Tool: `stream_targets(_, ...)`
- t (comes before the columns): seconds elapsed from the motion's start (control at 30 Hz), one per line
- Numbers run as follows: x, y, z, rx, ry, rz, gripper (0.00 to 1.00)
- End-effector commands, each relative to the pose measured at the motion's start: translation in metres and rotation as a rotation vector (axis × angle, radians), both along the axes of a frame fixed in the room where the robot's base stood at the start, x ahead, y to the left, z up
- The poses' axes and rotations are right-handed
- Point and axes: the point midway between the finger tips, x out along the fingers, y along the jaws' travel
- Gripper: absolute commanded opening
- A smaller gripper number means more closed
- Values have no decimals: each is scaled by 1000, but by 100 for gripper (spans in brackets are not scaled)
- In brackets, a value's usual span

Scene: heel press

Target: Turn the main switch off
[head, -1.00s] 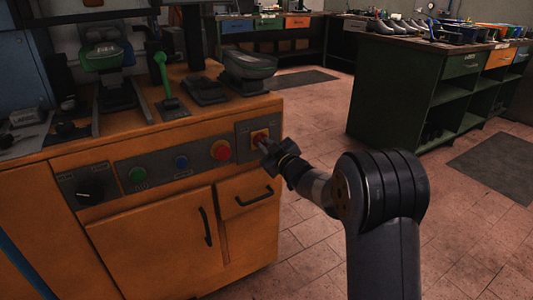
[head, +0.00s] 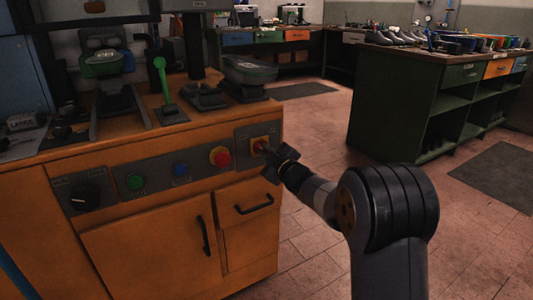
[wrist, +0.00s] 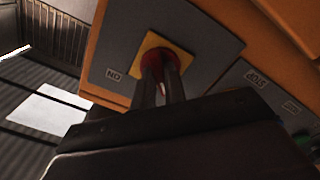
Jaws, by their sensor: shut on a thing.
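The main switch (head: 260,142) is a red rotary knob on a yellow plate at the right end of the orange machine's control panel. In the wrist view the red knob (wrist: 172,56) sits on its yellow plate (wrist: 149,47), with an "ON" label (wrist: 113,75) beside it, seen upside down. My gripper (head: 265,149) reaches it from the right. In the wrist view my gripper's two dark fingers (wrist: 162,82) are shut on the knob. They hide part of it, so its exact angle is hard to read.
Left along the panel are a red button (head: 220,156) on a yellow ring, a blue button (head: 180,169), a green button (head: 136,182) and a black selector (head: 84,197). Drawer and door handles project below. A green workbench (head: 400,110) stands at right, with open floor between.

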Motion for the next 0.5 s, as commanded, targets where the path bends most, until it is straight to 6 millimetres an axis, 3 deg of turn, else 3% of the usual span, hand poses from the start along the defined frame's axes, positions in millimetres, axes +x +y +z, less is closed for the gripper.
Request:
stream_targets(0.03,0,0,0,-2,-1,1,0)
stream_targets(0.07,0,0,0,-2,-1,1,13)
stream_targets(0.3,0,0,0,-1,0,1,32)
stream_targets(0.5,0,0,0,0,0,0,34)
